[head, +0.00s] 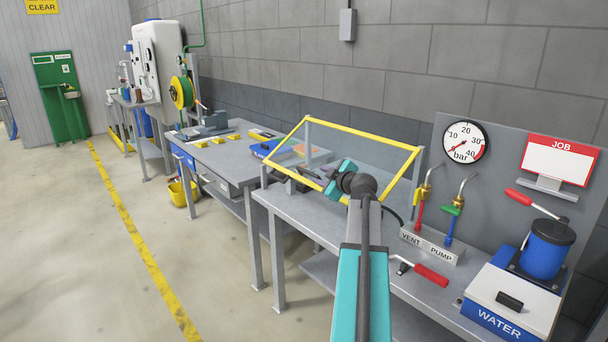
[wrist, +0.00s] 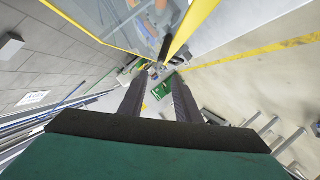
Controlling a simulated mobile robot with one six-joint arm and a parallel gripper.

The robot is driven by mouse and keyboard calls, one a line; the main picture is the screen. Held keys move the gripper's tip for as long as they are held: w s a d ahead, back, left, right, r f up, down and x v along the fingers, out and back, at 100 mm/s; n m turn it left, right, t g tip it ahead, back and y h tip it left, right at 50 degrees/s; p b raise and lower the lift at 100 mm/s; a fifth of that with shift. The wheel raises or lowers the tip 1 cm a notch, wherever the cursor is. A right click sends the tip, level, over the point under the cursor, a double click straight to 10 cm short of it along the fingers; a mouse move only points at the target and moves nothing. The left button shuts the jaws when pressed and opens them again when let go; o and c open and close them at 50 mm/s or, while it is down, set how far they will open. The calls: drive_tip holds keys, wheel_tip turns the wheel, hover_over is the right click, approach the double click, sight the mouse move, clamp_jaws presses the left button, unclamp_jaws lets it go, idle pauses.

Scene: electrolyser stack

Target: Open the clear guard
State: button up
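The clear guard (head: 364,131) is a see-through panel in a yellow frame, tilted over the near workbench. My gripper (head: 297,177) is at the front left part of its lower frame bar, with dark fingers pointing left. In the wrist view the two fingers of my gripper (wrist: 157,77) are apart with nothing visible between them. The yellow guard frame (wrist: 88,24) passes just beyond the fingertips there. A short black bar (wrist: 165,48), perhaps the guard's handle, shows near the fingertips. Whether the fingers touch the frame cannot be told.
The workbench (head: 268,198) carries a vent and pump block (head: 432,247), a red-handled lever (head: 428,274) and a water box (head: 512,300) on the right. A pressure gauge (head: 464,142) is on the panel behind. The floor (head: 225,290) left of the bench is clear.

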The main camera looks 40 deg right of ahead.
sight(309, 172)
drive_tip(key=p+x, duration=0.2)
drive_tip(key=x, duration=0.9)
drive_tip(key=shift+s, duration=0.1)
drive_tip(key=shift+x, duration=0.95)
clamp_jaws()
